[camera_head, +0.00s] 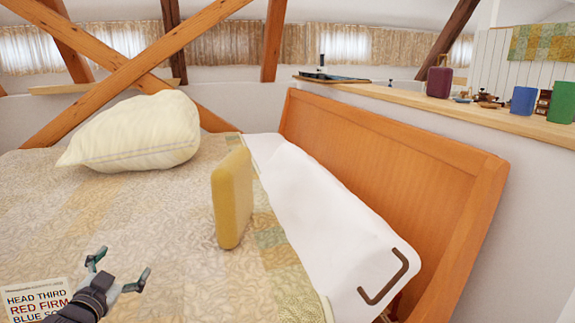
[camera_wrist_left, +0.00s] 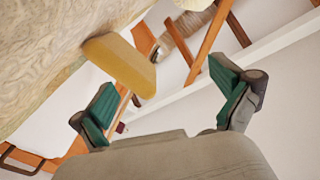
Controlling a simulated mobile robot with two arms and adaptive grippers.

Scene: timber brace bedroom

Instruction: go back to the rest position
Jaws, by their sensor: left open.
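My left gripper (camera_head: 119,270) is at the lower left of the head view, above the bed's patterned cover. Its two fingers are spread with nothing between them. The left wrist view also shows the open green-padded fingers (camera_wrist_left: 165,108). A yellow block-like cushion (camera_head: 232,198) stands upright on the bed (camera_head: 100,225), to the right of and beyond my left gripper and apart from it. It also shows in the left wrist view (camera_wrist_left: 122,64). My right gripper is not in view.
A cream pillow (camera_head: 135,135) lies at the bed's far side. A wooden headboard (camera_head: 390,170) stands at the right. A shelf (camera_head: 450,105) behind it holds a tray, a dark red case (camera_head: 439,82) and cups. A printed card (camera_head: 35,300) shows at lower left. Timber braces cross behind.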

